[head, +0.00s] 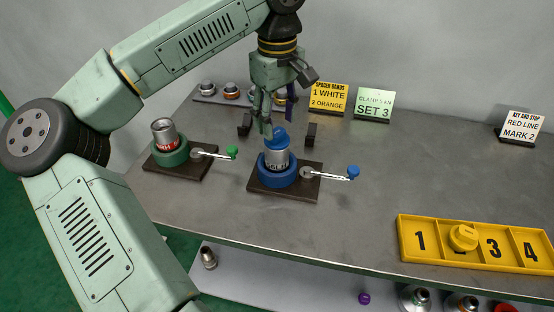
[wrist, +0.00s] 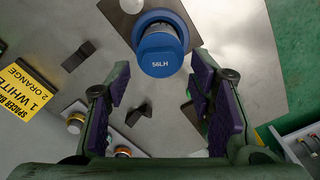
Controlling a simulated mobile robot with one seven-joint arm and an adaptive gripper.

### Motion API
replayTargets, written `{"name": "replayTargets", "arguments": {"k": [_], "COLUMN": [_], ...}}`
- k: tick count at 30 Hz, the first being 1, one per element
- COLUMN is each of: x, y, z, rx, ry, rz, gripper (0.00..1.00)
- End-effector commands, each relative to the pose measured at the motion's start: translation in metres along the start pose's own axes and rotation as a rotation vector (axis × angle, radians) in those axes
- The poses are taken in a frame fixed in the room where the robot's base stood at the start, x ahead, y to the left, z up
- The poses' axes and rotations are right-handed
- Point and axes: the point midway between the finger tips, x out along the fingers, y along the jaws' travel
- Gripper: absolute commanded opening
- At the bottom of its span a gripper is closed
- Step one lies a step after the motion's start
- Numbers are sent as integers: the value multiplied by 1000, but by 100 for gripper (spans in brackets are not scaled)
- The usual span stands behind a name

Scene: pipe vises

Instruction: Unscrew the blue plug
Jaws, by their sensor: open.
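The blue plug (head: 277,138) caps a grey metal pipe (head: 277,157) that stands upright in the blue vise (head: 264,174). In the wrist view the plug's face (wrist: 160,64) reads "56LH". My gripper (head: 277,116) points down just above the plug. In the wrist view my gripper (wrist: 161,76) is open, with its purple-padded fingers spread to either side of the plug and nothing held. I cannot tell if a finger touches the plug. The vise's crank with a blue knob (head: 353,172) sticks out to the right.
A green vise (head: 170,156) with another pipe stands to the left. Dark blocks (head: 311,135) stand behind the blue vise. A yellow numbered tray (head: 416,253) holds a yellow cap (head: 463,237). Signs (head: 374,105) and fittings line the back. The table's right middle is clear.

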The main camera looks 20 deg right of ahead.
Motion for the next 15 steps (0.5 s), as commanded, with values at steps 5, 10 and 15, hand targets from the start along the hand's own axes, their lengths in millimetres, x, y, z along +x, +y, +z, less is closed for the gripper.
{"name": "replayTargets", "arguments": {"k": [5, 10, 15], "x": [1, 1, 0], "y": [0, 0, 0], "z": [0, -1, 0], "rx": [-296, -532, -626], "ry": [3, 2, 0], "rz": [-1, -1, 0], "gripper": [48, 48, 48]}}
